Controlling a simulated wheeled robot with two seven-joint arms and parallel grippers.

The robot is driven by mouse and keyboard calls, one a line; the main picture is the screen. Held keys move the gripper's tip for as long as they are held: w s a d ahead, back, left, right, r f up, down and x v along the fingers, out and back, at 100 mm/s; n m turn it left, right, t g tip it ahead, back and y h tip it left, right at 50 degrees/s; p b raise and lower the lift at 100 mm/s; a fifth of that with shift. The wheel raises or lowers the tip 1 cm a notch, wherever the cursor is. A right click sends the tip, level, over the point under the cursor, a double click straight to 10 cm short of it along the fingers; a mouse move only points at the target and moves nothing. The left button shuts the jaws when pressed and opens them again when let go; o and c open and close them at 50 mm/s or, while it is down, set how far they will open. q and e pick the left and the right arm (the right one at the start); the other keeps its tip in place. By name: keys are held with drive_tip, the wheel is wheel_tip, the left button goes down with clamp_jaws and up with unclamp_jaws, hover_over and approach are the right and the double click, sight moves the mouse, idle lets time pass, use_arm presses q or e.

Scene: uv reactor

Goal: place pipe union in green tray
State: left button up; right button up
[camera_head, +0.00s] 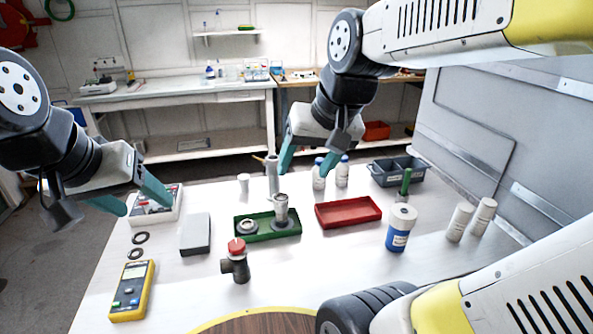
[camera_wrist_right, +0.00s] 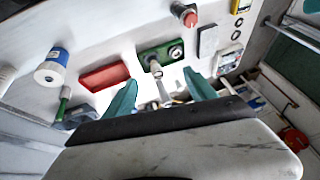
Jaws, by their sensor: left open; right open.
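The green tray (camera_head: 240,236) lies mid-table and also shows in the right wrist view (camera_wrist_right: 146,57). A grey metal fitting (camera_head: 281,211) stands upright in its right part, and a low, round metal piece (camera_head: 248,227) lies in its left part. I cannot tell for sure which piece is the pipe union. A dark tee-shaped fitting with a red top (camera_head: 236,262) stands in front of the tray. My right gripper (camera_head: 311,160) is open and empty above and behind the tray. My left gripper (camera_head: 133,200) is open and empty over the table's left edge.
A red tray (camera_head: 348,212) lies right of the green one. A blue-labelled jar (camera_head: 400,229), white bottles (camera_head: 459,221) and a grey bin (camera_head: 398,171) stand right. A yellow meter (camera_head: 132,290), black rings (camera_head: 140,238) and a grey box (camera_head: 195,234) lie left. A tall grey cylinder (camera_head: 272,177) stands behind.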

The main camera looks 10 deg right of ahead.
drive_tip(key=shift+s+a+f+n+t, duration=0.1)
drive_tip(key=shift+s+n+t, duration=0.1)
drive_tip(key=shift+s, duration=0.45)
drive_tip(key=shift+s+d+f+n+t, duration=0.1)
drive_tip(key=shift+s+n+t, duration=0.1)
drive_tip(key=shift+s, duration=0.4)
drive_tip(key=shift+s+a+f+n+t, duration=0.1)
drive_tip(key=shift+s+n, duration=0.1)
drive_tip(key=shift+s, duration=0.45)
